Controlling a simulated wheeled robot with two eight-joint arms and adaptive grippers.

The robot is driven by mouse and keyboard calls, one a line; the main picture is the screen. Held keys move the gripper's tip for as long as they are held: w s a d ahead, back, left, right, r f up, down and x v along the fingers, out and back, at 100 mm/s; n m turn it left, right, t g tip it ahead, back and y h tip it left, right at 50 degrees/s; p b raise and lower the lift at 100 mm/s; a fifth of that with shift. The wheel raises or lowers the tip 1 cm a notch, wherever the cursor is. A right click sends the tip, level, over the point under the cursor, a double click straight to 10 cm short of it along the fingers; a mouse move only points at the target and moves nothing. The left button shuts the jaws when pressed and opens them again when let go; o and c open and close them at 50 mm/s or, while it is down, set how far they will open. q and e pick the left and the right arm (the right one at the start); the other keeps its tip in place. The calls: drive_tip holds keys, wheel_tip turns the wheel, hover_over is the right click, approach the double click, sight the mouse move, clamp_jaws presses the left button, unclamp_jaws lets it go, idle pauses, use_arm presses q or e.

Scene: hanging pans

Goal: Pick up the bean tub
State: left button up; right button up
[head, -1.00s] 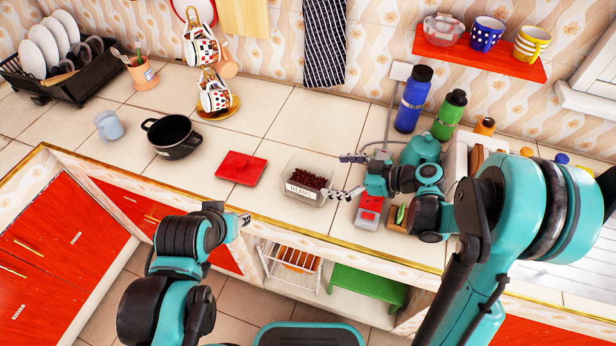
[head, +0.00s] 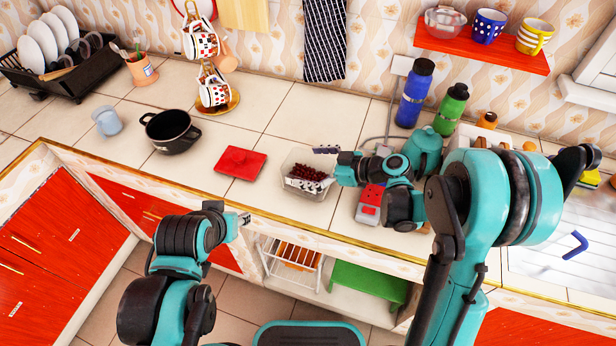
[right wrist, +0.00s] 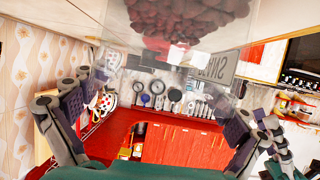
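The bean tub (head: 297,190) is a clear square container of dark red beans with a white label, standing on the tiled counter. My right gripper (head: 304,168) is open and reaches in from the right, one finger beyond the tub and one on its near side. In the right wrist view the tub (right wrist: 190,60) shows at the top between the spread fingers; I see no clear contact. My left gripper (head: 243,219) is low at the counter's front edge, away from the tub; its fingers are too small to read.
A black pot (head: 171,135) stands farther left. A red-grey scale (head: 369,203), a teal kettle (head: 424,150) and bottles (head: 414,95) crowd the right. Bare tiles lie behind the tub.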

drive_tip(key=c, duration=1.4)
